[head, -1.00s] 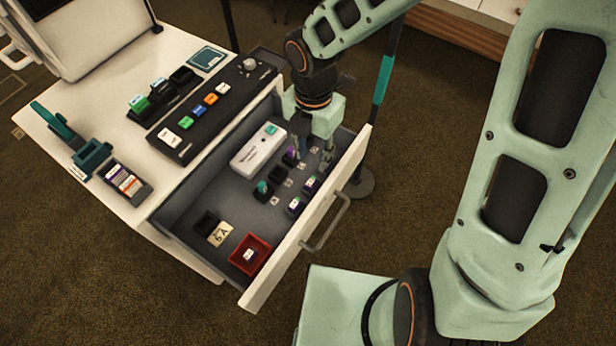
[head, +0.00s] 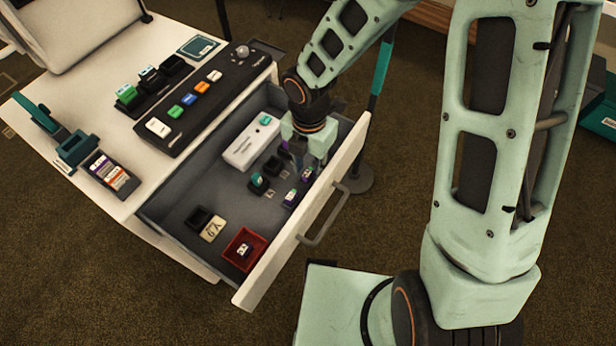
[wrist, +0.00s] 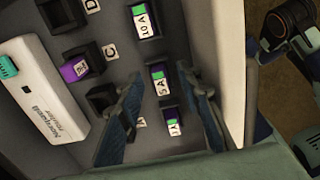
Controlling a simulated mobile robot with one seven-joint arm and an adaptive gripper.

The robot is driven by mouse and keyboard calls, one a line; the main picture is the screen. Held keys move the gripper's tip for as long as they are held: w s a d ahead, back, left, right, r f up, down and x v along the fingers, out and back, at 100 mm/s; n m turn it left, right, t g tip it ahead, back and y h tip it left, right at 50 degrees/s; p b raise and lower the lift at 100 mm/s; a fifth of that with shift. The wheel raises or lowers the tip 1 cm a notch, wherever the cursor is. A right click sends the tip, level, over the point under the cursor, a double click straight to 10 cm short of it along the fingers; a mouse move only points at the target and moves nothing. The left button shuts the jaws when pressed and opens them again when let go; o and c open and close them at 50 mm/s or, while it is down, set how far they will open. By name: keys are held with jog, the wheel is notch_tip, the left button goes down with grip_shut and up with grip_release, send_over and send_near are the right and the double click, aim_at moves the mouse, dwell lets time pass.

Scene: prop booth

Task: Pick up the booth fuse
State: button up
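No fuse is marked plainly as the booth fuse. Inside the open drawer (head: 172,205) stand small purple fuses with green and white tops. In the wrist view they carry tags: the 10 A fuse (wrist: 146,20), the 5 A fuse (wrist: 158,76) and the 1 A fuse (wrist: 171,120). Another purple fuse (wrist: 74,68) sits in a black socket at left. My gripper (wrist: 160,76) is open, one finger on each side of the 5 A and 1 A fuses. Its height above them is unclear. In the head view my gripper (head: 300,160) reaches into the drawer and hides part of the row.
A white box (head: 251,143) lies in the drawer. A red tray (head: 229,257) holds a small item. The drawer's front panel (head: 318,215) rises close beside my gripper.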

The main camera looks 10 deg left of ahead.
jog(key=shift+c, duration=0.6)
grip_shut()
